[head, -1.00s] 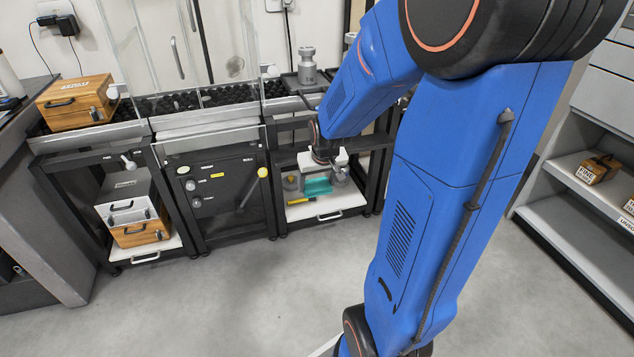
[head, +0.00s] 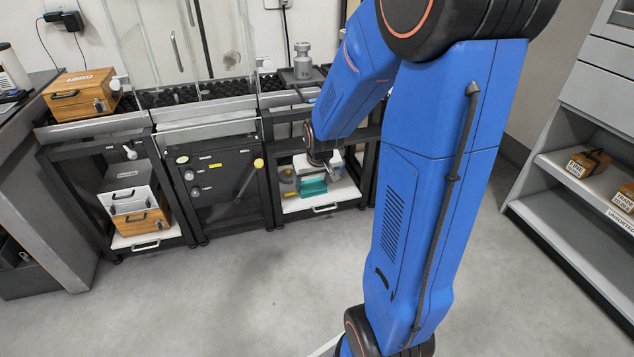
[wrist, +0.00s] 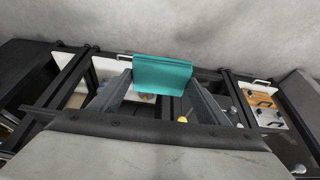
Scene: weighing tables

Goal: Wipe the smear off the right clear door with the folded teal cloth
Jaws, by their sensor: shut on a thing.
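The folded teal cloth (head: 313,187) is at my gripper (head: 318,172), low in front of the right-hand open shelf. In the wrist view my gripper (wrist: 160,88) is shut on the teal cloth (wrist: 162,74), which spans between the fingertips. The head view does not show clearly whether the cloth touches the shelf board. The right clear door (head: 215,35) stands above the middle dark cabinet. A faint greyish round patch (head: 232,60) shows on it, which looks like the smear. My arm hides part of the area right of the door.
A white shelf board (head: 345,190) lies under my gripper with a yellow-handled item (head: 289,194) on it. A metal weight (head: 303,62) stands above. A wooden box (head: 82,95) sits at the left. The floor in front is clear.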

